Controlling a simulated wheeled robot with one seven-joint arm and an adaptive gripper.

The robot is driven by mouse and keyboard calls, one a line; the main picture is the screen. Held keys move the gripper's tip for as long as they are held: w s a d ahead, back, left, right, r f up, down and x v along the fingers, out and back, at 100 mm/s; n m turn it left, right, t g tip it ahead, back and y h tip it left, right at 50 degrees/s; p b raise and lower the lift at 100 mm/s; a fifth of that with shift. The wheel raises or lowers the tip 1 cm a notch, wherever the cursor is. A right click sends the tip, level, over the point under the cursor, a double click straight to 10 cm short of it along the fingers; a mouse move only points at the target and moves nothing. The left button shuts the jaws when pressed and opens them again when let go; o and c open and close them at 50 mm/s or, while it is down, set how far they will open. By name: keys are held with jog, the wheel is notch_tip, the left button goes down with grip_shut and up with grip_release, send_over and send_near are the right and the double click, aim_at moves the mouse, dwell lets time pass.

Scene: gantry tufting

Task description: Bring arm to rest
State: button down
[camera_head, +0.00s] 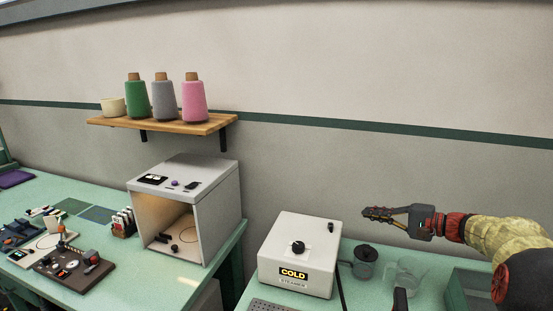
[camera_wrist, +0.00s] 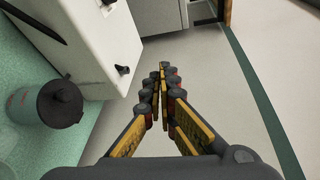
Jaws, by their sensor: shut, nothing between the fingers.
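My gripper (camera_head: 366,213) is raised above the right-hand green table in the head view, pointing left, with nothing in it. In the wrist view its fingers (camera_wrist: 161,72) are closed together at the tips, and no object is between them. My arm comes in from the right edge of the head view. The gripper is apart from the table and the things on it.
A white steamer box (camera_head: 300,262) marked COLD stands below and left of my gripper. A dark-lidded pot (camera_head: 365,264) and a clear jug (camera_head: 405,277) stand below it. A shelf (camera_head: 165,124) holds several cones. An open-fronted cabinet (camera_head: 216,215) stands left.

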jog(key=s+a+n+g+h, duration=0.4)
jog(key=s+a+g, duration=0.2)
jog(key=s+a, duration=1.2)
jog(key=s+d+f+n+h+p, duration=0.1)
jog(key=s+f+n+h, duration=0.1)
jog(key=s, duration=0.9)
jog(key=s+d+f+n+t+h, duration=0.1)
jog(key=s+d+f+n+h, duration=0.1)
jog(key=s+h, duration=0.4)
jog(key=s+n, duration=0.1)
jog(key=s, duration=0.4)
jog(key=shift+s+f+n+p, duration=0.25)
jog(key=shift+n+p, duration=0.15)
jog(key=c, duration=2.6)
grip_release()
